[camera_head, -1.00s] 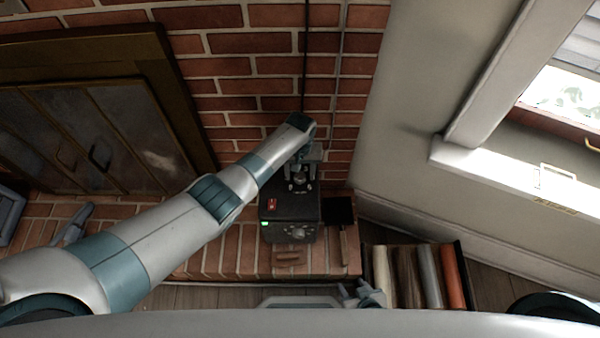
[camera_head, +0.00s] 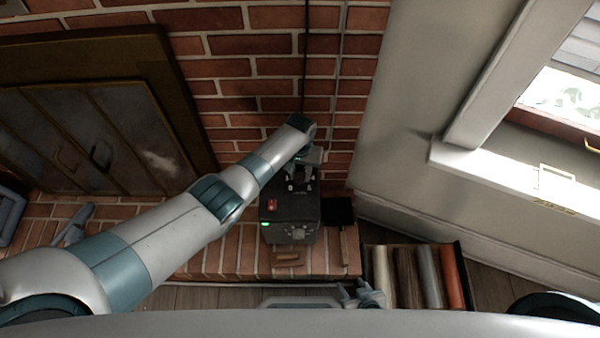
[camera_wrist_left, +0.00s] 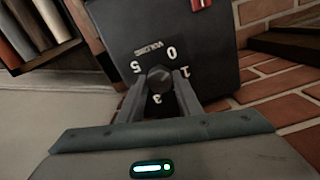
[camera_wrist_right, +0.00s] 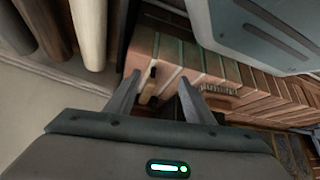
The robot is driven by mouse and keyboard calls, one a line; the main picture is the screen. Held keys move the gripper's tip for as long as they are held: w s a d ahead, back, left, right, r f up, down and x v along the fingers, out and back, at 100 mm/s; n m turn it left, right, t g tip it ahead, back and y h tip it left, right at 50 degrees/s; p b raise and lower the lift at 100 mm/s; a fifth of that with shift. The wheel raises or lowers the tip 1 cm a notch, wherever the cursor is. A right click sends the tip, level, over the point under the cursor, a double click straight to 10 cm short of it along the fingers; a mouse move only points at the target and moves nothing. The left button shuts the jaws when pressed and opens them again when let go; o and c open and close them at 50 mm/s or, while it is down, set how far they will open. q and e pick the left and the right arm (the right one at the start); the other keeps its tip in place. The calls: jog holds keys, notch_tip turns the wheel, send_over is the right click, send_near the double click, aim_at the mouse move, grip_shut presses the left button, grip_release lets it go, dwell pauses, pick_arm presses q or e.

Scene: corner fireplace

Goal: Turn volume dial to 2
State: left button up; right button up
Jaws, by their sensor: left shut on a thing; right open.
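The dark box (camera_head: 285,215) stands on the brick hearth, with a red switch (camera_head: 272,203) and a green light. My left gripper (camera_head: 301,184) reaches down to its top from the upper left. In the left wrist view, the fingers of my left gripper (camera_wrist_left: 160,82) are shut on the small dark round volume dial (camera_wrist_left: 159,76). White marks 0, 1, 3, 5 and "VOLUME" show around it. The 2 and 4 are not visible, and the dial's pointer cannot be made out. My right gripper (camera_head: 358,289) is open and empty, low in front of the hearth.
A crate (camera_head: 460,262) with several rolls or logs stands right of the hearth (camera_head: 215,258). The fireplace doors (camera_head: 90,140) are at the left, the brick wall behind the box, the window at the right. A small brown object (camera_head: 287,257) lies before the box.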

pick_arm(q)
jog(key=shift+m, duration=0.9)
jog(key=m, duration=0.2)
jog(key=shift+m, duration=0.3)
jog(key=shift+m+p, duration=0.3)
jog(key=shift+m, duration=0.7)
jog(key=m, duration=0.3)
jog(key=shift+m, duration=0.3)
jog(key=m, duration=0.4)
jog(key=shift+m, duration=2.5)
pick_arm(e)
jog(key=shift+w+a+r, duration=0.2)
jog(key=shift+w+r, duration=0.2)
jog(key=shift+w, duration=0.35)
